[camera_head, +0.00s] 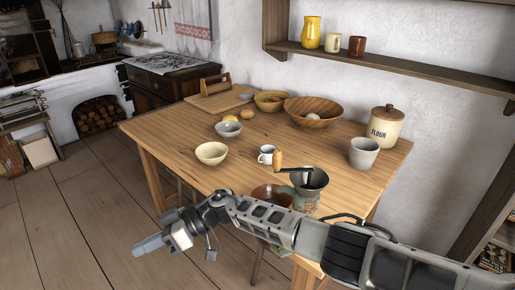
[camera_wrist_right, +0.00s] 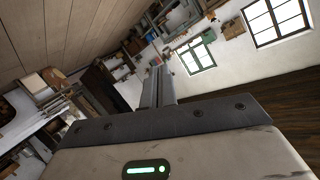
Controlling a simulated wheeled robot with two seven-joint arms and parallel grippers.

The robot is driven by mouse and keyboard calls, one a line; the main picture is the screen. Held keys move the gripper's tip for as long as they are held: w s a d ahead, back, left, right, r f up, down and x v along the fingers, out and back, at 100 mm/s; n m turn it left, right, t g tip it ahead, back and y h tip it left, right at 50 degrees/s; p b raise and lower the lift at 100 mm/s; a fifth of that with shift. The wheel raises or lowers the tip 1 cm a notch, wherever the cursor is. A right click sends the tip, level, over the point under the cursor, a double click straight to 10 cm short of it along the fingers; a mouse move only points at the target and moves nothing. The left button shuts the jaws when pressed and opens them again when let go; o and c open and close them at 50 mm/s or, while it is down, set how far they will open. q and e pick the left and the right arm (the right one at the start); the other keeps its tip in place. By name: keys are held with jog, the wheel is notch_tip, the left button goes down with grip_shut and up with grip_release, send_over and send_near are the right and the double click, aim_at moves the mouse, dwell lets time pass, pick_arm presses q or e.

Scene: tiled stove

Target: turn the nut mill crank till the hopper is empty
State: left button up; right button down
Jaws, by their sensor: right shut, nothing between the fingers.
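The nut mill (camera_head: 306,194) stands near the front right edge of the wooden table, with a dark funnel hopper (camera_head: 316,180) on top. Its crank has a wooden handle (camera_head: 278,159) that stands up at the left end of a dark arm. I cannot tell what is in the hopper. My right gripper (camera_head: 142,246) is shut and empty, in front of the table's left front corner and well away from the mill. My right forearm crosses in front of the mill's lower part. In the right wrist view the shut fingers (camera_wrist_right: 158,85) point into the room. My left gripper is not in view.
A reddish-brown bowl (camera_head: 270,194) sits left of the mill, partly behind my arm. A white mug (camera_head: 266,154), a cream bowl (camera_head: 211,153), a grey cup (camera_head: 364,152) and a flour jar (camera_head: 386,126) stand nearby. The table's front left is clear.

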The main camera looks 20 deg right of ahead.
jog(key=s+d+f+m+t+h, duration=0.5)
jog(key=s+d+f+h, duration=0.1)
jog(key=s+d, duration=0.5)
jog(key=s+d+f+m+t+h, duration=0.5)
jog(key=s+d+f, duration=0.4)
jog(key=s+d, duration=0.2)
jog(key=shift+s+d+f+m+t+h, duration=0.2)
jog(key=shift+s+d+m+t+h, duration=0.15)
jog(key=shift+d+m, duration=0.65)
jog(key=shift+d, duration=0.15)
